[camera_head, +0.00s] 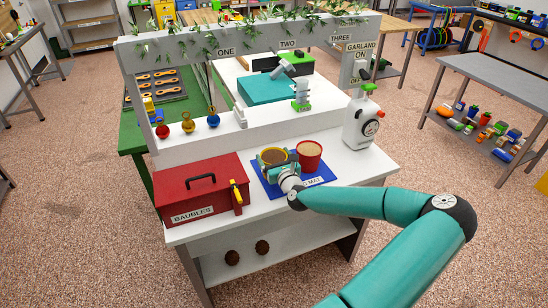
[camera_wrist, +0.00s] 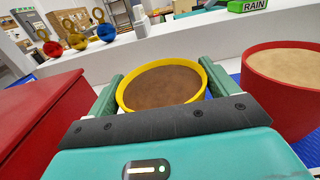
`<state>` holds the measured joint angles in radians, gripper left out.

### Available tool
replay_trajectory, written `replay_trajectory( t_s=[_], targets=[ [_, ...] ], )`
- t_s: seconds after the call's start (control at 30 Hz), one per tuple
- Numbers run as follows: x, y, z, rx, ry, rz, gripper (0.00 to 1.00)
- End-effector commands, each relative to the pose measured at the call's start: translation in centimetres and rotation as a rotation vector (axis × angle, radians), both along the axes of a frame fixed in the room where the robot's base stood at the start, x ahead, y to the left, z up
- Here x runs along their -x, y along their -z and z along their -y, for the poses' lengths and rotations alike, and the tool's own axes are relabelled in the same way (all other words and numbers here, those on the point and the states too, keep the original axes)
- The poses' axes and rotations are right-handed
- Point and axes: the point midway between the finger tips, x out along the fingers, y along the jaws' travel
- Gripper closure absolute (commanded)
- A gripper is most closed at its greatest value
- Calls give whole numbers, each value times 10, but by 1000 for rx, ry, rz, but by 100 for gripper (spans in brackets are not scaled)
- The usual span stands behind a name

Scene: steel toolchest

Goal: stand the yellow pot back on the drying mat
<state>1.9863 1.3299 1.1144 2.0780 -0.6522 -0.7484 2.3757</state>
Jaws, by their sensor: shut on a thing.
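The yellow pot (camera_head: 274,155) is upright, with brown filling, at the blue drying mat (camera_head: 321,179) on the white bench. In the wrist view the yellow pot (camera_wrist: 162,86) sits between the green fingers of my gripper (camera_wrist: 158,90), which is shut on it. My gripper (camera_head: 275,166) also shows in the head view, at the near side of the pot. The pot's lower part is hidden by my gripper, so I cannot tell whether its base touches the mat.
A red pot (camera_head: 309,155) with pale filling stands close right of the yellow pot. A red baubles box (camera_head: 198,188) is at the left. A white bottle (camera_head: 360,124) stands at the right.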

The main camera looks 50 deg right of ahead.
Motion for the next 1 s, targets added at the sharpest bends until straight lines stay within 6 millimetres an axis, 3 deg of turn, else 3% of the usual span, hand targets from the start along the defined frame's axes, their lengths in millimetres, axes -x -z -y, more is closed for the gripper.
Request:
replay_trajectory(
  t_s=[0.03, 0.07, 0.13, 0.47, 1.0],
  targets=[
    [0, 1, 0, 1, 1, 2, 81],
    [0, 2, 0, -1, 0, 1, 12],
    [0, 2, 0, 0, 0, 0, 0],
    [1, -2, 0, -1, 1, -1, 0],
    [85, -1, -50, -3, 3, 1, 0]
  ],
)
